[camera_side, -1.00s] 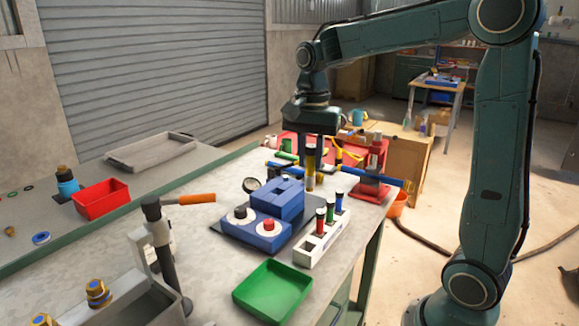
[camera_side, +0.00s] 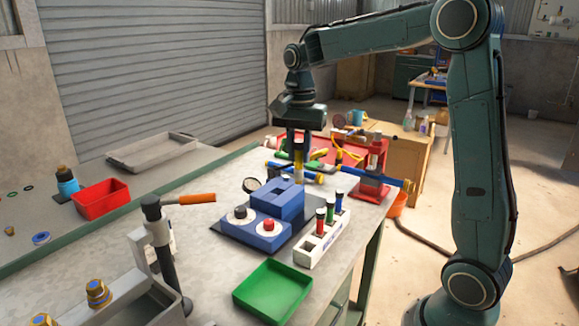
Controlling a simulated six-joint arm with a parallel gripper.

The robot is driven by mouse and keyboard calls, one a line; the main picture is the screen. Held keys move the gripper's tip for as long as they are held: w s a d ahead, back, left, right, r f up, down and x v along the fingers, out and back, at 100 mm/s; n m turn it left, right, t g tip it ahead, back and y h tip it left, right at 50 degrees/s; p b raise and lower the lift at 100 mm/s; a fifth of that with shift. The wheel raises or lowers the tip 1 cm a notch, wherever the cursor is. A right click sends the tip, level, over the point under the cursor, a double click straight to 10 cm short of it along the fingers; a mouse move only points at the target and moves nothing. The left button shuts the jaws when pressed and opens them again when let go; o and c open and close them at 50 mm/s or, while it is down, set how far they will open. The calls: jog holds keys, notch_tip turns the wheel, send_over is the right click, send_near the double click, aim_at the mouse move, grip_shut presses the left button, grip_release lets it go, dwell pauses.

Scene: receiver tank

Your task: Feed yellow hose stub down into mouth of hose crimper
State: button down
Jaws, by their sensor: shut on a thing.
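The yellow hose stub (camera_side: 298,172) is upright, with a dark upper part, between the fingers of my gripper (camera_side: 298,152). My gripper is shut on it, pointing down. The hose crimper (camera_side: 264,230) is a blue block with a raised rear part and a square mouth (camera_side: 281,193) in its top. A red button and a black-and-white knob sit on its front. The stub's lower end shows just above the crimper's back edge in the picture. Whether it is over the mouth or behind it, I cannot tell.
A white rack (camera_side: 310,251) with red, green and blue stubs stands right of the crimper. A green tray (camera_side: 272,290) lies in front. A blue-and-yellow bar (camera_side: 385,180) and a red stand (camera_side: 372,190) are behind. A post with an orange handle (camera_side: 190,199) stands at left.

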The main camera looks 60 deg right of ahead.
jog(key=w+d+f, duration=0.3)
jog(key=w+d, duration=0.2)
jog(key=w, duration=0.2)
jog(key=w+d+f, duration=0.4)
jog(key=w+d, duration=0.1)
jog(key=w, duration=0.1)
jog(key=shift+w+d+f, duration=0.15)
jog(key=shift+w+f, duration=0.1)
jog(key=shift+w, duration=0.1)
jog(key=shift+f, duration=0.15)
jog(key=shift+f, duration=1.6)
jog(key=shift+f, duration=0.4)
jog(key=shift+f, duration=1.05)
jog(key=shift+f, duration=0.35)
jog(key=shift+f, duration=0.35)
